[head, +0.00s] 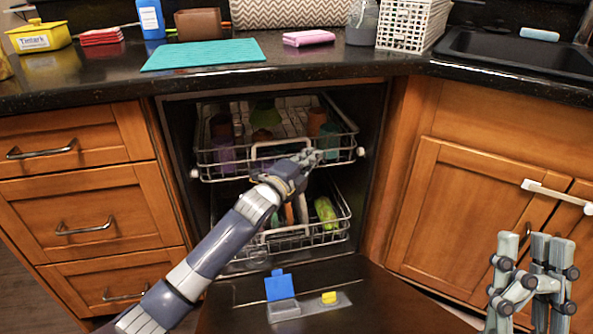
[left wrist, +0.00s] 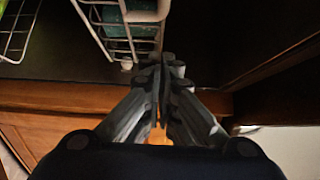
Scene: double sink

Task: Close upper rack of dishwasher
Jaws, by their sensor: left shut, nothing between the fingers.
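The dishwasher's upper rack (head: 205,168) is a white wire basket holding several cups. It stands partly out of the dishwasher cavity (head: 180,130), with a raised handle (head: 253,152) at its front middle. My left gripper (head: 312,156) is shut and empty at the rack's front, right of the handle, hiding part of the front wires. In the left wrist view, my left gripper's fingertips (left wrist: 160,75) are close to the rack's white wires (left wrist: 98,30); I cannot tell whether they touch. My right gripper (head: 530,245) is at the lower right, away from the rack; its finger opening is unclear.
The lower rack (head: 335,236) with dishes is below, partly out. The dishwasher door (head: 370,300) lies open in front, with a blue flap (head: 279,285) on it. The black counter (head: 120,88) overhangs the cavity. Wooden cabinets (head: 460,200) stand on both sides.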

